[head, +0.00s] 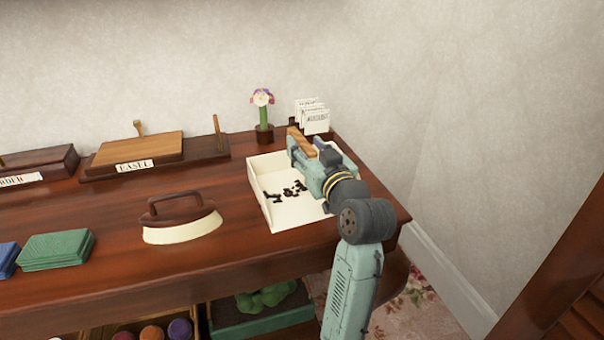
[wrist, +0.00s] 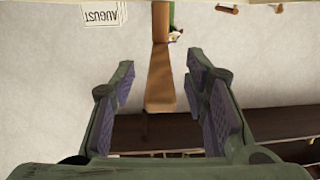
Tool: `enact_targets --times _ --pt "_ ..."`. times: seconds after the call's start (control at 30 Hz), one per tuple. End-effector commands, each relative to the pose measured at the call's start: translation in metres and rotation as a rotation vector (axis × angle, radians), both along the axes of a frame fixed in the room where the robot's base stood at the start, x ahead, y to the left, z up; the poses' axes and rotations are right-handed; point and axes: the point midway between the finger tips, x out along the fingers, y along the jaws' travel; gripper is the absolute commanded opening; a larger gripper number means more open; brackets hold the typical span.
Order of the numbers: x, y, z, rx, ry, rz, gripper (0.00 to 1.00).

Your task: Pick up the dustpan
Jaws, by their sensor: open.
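A cream, shallow tray-like pan (head: 262,196) with dark bits in it lies on the wooden table; it looks like the dustpan. A tan wooden bar (head: 303,143) shows at its back right beside my gripper (head: 312,160), and it may be its handle. In the wrist view the wooden bar (wrist: 160,80) runs lengthwise between my spread fingers (wrist: 162,95). The fingers are open, with gaps on both sides of the bar, and hold nothing. My arm hides the pan's right part.
A flower in a pot (head: 263,115) and date cards (head: 314,118) stand close behind the pan. The wall is behind.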

Motion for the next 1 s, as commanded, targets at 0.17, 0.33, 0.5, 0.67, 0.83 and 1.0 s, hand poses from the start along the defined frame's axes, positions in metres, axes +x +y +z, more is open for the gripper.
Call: enact_targets --times 0.17,0.33,0.5,0.67,0.83,1.0 --pt "0.023 0.01 0.003 0.001 0.001 0.002 0.42" --pt "0.028 0.012 0.002 -0.001 -0.001 0.001 0.42" --pt "0.028 0.011 0.001 0.0 -0.001 0.001 0.39" --pt "0.028 0.011 0.001 0.0 -0.001 0.001 0.28" --pt "0.028 0.011 0.001 0.0 -0.001 0.001 0.17" --pt "0.028 0.011 0.001 0.0 -0.001 0.001 0.06"
